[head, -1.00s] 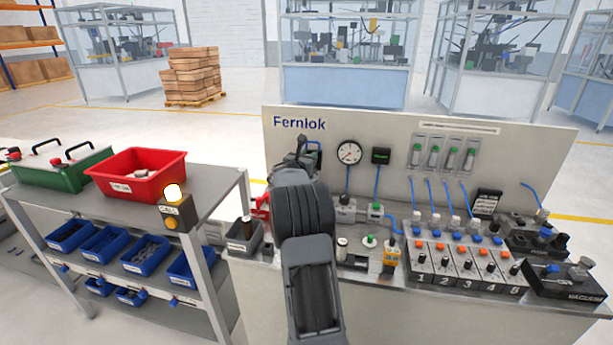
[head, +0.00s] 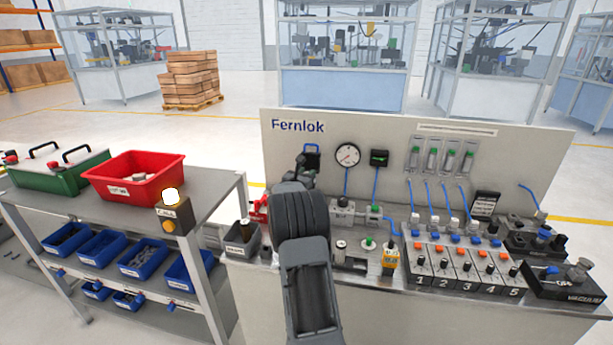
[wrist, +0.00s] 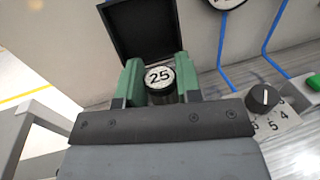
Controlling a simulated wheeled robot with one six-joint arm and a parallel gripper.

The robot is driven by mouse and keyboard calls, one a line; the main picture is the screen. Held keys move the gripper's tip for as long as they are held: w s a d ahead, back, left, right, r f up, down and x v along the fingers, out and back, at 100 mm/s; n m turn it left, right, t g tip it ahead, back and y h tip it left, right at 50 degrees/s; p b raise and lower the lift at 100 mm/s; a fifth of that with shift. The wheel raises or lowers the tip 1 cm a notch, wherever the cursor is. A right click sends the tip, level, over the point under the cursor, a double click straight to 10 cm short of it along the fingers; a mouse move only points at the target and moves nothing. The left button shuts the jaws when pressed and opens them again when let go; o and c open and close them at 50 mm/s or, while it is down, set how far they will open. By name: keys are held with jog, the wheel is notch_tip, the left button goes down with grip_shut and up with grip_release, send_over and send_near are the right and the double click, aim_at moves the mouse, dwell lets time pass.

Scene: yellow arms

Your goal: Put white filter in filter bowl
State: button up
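My gripper shows in the wrist view (wrist: 160,62) with two green fingers close on either side of a short dark cylinder (wrist: 160,78). The cylinder has a round white face marked "25", and both fingers appear to touch it. In the head view my gripper (head: 305,165) is raised in front of the back panel, and my arm hides most of it. On the bench right of my arm stands a small dark cylinder with a pale top (head: 341,246). I cannot tell which part is the white filter or the filter bowl.
The back panel (head: 400,140) carries a gauge (head: 347,155) and blue hoses. A dark square piece (wrist: 145,30) is just beyond the fingers. A knob (wrist: 263,97) is to their right. Numbered stations (head: 465,268) fill the right bench.

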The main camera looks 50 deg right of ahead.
jog(key=o, duration=0.4)
jog(key=shift+o, duration=0.2)
jog(key=shift+r, duration=0.1)
jog(key=shift+r+p, duration=0.15)
jog(key=shift+p, duration=0.15)
jog(key=s+a+f+m+g+y, duration=0.1)
jog(key=s+a+m+y, duration=0.4)
jog(key=a, duration=1)
jog(key=s+a+f+m+y+b, duration=0.1)
jog(key=s+a+m+y, duration=0.5)
jog(key=a, duration=1)
jog(key=s+a+f+m+g+y+b, duration=0.1)
jog(key=s+a+f+m+y, duration=0.2)
jog(key=s+a+m+y, duration=0.3)
jog(key=s+a+m, duration=0.4)
jog(key=s+a, duration=0.3)
jog(key=a, duration=0.2)
jog(key=shift+s+a+f+m+g, duration=0.2)
jog(key=shift+s+f+m+g, duration=0.1)
jog(key=shift+f+m, duration=0.1)
